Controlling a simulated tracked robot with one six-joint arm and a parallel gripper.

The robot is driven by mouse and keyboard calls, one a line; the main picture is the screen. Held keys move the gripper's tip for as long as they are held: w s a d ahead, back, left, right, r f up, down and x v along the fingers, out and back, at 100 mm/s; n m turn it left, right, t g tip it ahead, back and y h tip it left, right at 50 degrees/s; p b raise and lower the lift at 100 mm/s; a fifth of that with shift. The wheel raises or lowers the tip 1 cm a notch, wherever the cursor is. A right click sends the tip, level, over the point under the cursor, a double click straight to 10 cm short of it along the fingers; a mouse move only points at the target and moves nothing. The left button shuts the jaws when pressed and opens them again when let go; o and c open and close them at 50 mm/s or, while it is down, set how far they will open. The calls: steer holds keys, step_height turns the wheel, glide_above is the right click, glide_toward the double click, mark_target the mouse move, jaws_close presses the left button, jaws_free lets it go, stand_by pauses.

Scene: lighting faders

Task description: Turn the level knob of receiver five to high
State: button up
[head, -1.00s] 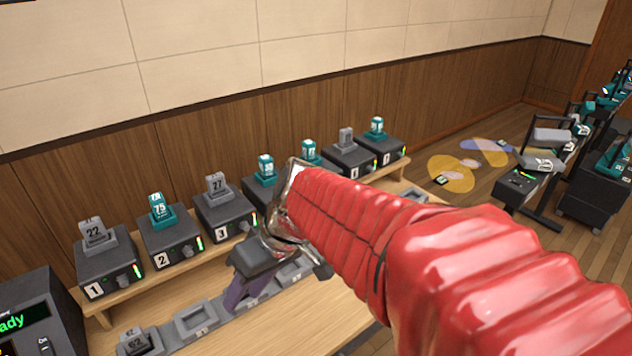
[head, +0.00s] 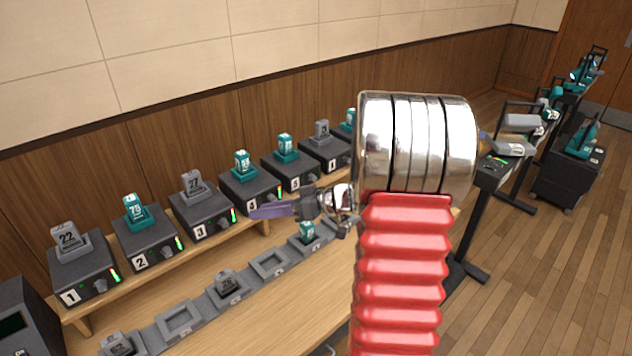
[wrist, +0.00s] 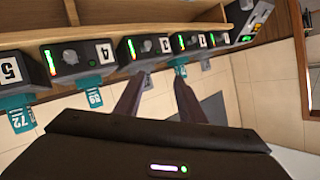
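Receiver five (head: 288,171) is a dark box with a "5" label and a teal handset on top, on the wooden shelf in the head view. Its small front knob is partly hidden near my gripper and its level cannot be read. In the wrist view, receiver five's labelled end (wrist: 12,70) shows at the left edge, with its knob out of frame. My gripper (head: 256,211) is in front of and below receivers four and five, its purple finger pointing left. In the wrist view its two fingers (wrist: 160,80) are apart with nothing between them.
Receivers one (head: 82,272), two (head: 148,240), three (head: 200,208) and four (head: 250,187) stand left of receiver five; another (head: 325,153) stands right. A row of grey cradles (head: 180,320) lies on the table in front. Equipment stands (head: 495,170) are at the right.

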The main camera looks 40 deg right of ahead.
steer(key=d+f+m+t+h, duration=0.1)
steer(key=d+f+t+h, duration=0.1)
steer(key=d, duration=0.6)
steer(key=d+f+t+h, duration=0.2)
steer(key=d+f+t, duration=0.1)
steer(key=d, duration=0.4)
steer(key=m+t+h, duration=0.2)
steer(key=h, duration=0.3)
glide_toward(316, 179)
steer(key=s, duration=0.5)
steer(key=shift+s+d, duration=0.2)
steer(key=shift+s, duration=0.1)
steer(key=shift+w+y, duration=0.1)
steer(key=shift+y, duration=0.2)
steer(key=w, duration=1.3)
steer(key=shift+w+a, duration=0.25)
steer(key=shift+w, duration=0.05)
jaws_close()
